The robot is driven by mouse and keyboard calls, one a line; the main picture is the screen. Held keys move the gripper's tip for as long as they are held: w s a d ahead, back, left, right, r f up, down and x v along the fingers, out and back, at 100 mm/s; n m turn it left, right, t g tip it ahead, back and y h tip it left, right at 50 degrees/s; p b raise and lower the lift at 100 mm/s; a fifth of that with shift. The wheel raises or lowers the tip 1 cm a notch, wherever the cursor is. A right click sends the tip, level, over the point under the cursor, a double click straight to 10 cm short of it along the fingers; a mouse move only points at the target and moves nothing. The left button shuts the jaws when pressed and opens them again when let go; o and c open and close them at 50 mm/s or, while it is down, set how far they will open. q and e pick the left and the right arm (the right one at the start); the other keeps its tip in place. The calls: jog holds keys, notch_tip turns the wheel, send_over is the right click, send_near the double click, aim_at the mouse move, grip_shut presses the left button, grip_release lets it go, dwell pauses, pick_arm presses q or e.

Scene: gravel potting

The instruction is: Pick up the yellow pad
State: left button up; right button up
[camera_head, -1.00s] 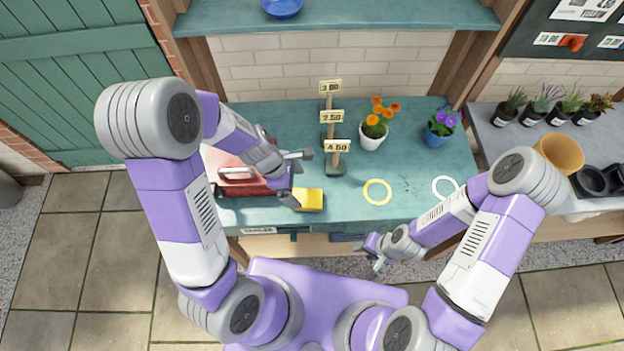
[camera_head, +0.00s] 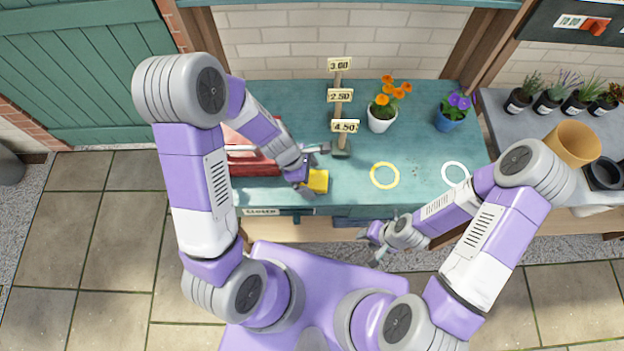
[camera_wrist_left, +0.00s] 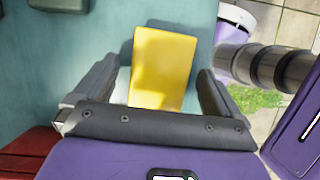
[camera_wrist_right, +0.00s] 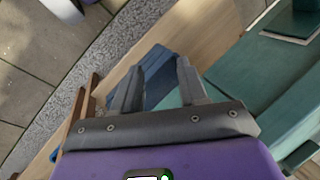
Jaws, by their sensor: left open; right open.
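The yellow pad (camera_head: 318,181) lies on the green bench top near its front edge, right of the red metal box. In the left wrist view the pad (camera_wrist_left: 163,68) appears as a yellow block between the two open fingers. My left gripper (camera_head: 316,170) is open at the pad, with a finger on either side; I cannot tell whether they touch it. My right gripper (camera_head: 372,247) is open and empty in front of the bench's front edge. In the right wrist view its fingers (camera_wrist_right: 157,85) have nothing between them.
The red box (camera_head: 250,160) stands left of the pad. A post with price signs (camera_head: 341,125) stands behind it. A yellow ring (camera_head: 385,187), a white ring (camera_head: 455,184), an orange-flowered pot (camera_head: 381,121) and a purple-flowered pot (camera_head: 449,121) are to the right.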

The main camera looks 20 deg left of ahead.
pick_arm(q)
jog(key=shift+f, duration=0.25)
jog(key=shift+c, duration=0.3)
jog(key=c, duration=1)
jog(key=shift+r, duration=0.1)
notch_tip(320, 180, up, 10)
jog(key=p, duration=0.5)
jog(key=shift+r, duration=0.2)
